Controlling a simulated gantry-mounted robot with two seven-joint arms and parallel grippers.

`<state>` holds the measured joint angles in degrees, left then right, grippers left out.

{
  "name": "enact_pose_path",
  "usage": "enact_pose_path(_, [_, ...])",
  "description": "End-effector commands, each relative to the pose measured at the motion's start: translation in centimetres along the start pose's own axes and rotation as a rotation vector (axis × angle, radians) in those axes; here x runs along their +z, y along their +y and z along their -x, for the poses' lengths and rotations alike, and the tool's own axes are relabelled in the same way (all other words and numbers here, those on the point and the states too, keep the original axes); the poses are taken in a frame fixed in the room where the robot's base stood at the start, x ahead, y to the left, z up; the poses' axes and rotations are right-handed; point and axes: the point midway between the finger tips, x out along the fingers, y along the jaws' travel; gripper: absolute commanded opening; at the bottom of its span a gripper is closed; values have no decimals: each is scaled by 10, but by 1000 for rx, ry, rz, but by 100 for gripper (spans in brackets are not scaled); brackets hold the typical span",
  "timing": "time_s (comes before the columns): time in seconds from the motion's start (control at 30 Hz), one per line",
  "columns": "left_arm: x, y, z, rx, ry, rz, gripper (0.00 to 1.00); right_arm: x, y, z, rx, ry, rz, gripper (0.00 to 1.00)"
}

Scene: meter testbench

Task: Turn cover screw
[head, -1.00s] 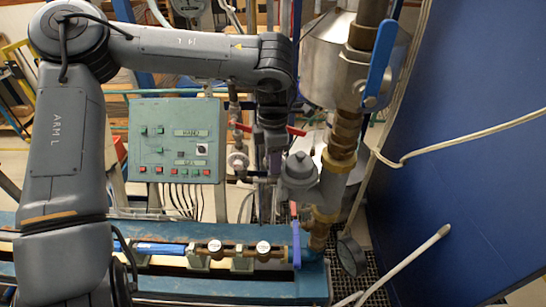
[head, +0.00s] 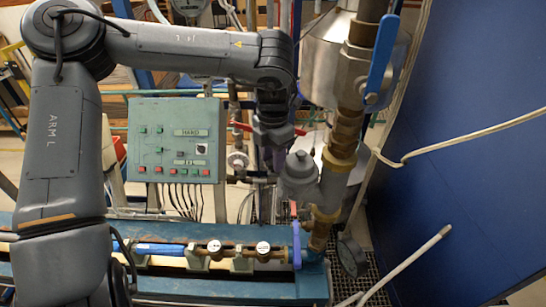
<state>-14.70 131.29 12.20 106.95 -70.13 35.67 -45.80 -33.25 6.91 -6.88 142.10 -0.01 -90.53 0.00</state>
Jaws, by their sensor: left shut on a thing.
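My left gripper (head: 280,182) hangs below the wrist of my left arm, beside a grey capped fitting (head: 299,166) on the vertical brass and steel pipe. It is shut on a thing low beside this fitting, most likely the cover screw. The fingertips and the screw are too small and too hidden to make out clearly. My right gripper is not in view.
A blue-handled valve (head: 381,55) is on the pipe at upper right. A green control panel (head: 176,140) stands left of the gripper. A blue wall (head: 470,190) closes the right side.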

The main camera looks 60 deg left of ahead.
Motion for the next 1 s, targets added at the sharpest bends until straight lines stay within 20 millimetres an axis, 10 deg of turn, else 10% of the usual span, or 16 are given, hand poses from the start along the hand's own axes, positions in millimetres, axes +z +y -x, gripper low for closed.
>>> enact_pose_path(0.67, [0,0,1,0,-1,82,6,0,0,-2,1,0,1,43])
enact_pose_path(0.7, [0,0,1,0,-1,81,39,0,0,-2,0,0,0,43])
enact_pose_path(0.87, [0,0,1,-1,-1,81,62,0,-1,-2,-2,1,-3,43])
enact_pose_path(1.0, [0,-1,1,-2,-1,79,62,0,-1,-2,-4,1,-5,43])
